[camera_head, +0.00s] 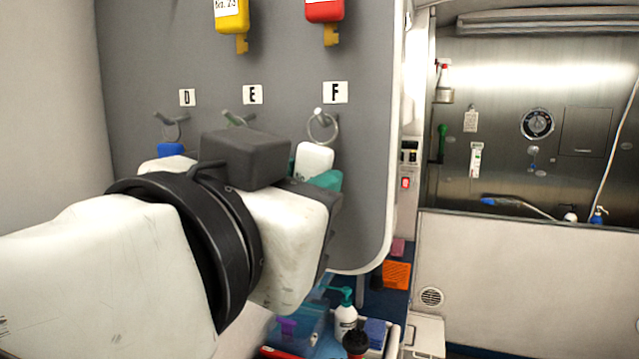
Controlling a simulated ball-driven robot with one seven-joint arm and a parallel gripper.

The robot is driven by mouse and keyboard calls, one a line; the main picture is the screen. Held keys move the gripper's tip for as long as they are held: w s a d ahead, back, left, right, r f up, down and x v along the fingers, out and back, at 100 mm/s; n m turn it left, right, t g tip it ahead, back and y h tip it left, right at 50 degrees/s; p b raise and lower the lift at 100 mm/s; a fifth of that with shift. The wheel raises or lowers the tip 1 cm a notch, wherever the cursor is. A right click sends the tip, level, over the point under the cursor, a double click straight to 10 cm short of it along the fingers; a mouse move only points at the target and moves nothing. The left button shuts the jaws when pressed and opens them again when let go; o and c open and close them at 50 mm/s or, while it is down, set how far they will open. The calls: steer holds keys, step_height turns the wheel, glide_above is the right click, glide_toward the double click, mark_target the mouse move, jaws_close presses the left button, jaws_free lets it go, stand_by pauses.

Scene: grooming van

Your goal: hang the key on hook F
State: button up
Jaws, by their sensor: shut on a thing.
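Hook F (318,113) is a small metal peg on the grey board, under the white label F (335,92). A teal key (328,180) shows partly beside my gripper (316,170), which is shut on it. The rest of the key is hidden behind the gripper.
Hook D (172,127) holds a ring with a blue key (171,150). Hook E (235,118) is partly hidden by my gripper. Yellow (232,18) and red (325,10) keys hang above. The grey board (365,200) ends to the right; bottles (345,318) stand below.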

stand_by(0.4)
steer(key=o, duration=1.1)
